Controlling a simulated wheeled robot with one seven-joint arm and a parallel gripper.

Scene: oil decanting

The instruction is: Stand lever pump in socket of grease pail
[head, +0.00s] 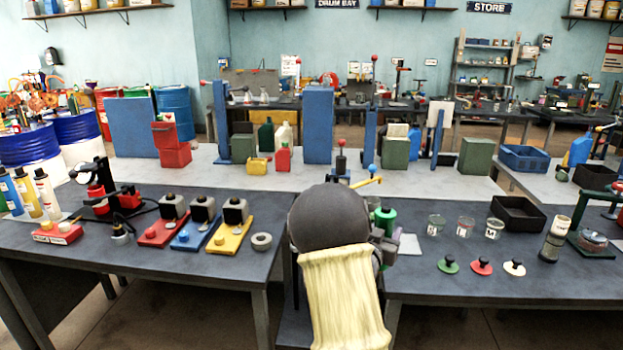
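My arm's dark grey round joint and cream sleeve fill the lower middle of the head view. A small part of my gripper (384,246) shows as dark grey blocks at the right of the joint. Its fingertips are hidden, so I cannot see whether it holds anything. A yellow lever (366,181) with a blue knob sticks out just behind the joint; it may belong to the lever pump, whose body I cannot make out. A green cylindrical part (386,218) stands just right of the joint, partly covered. I cannot identify the grease pail or its socket; my arm may hide them.
Red, blue and yellow plates (231,241) with dark blocks and a grey ring (262,242) lie left. Clear jars (465,227), knobbed lids (481,266), a black tray (518,213) and a tall cylinder (554,239) stand right. The front right bench is partly clear.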

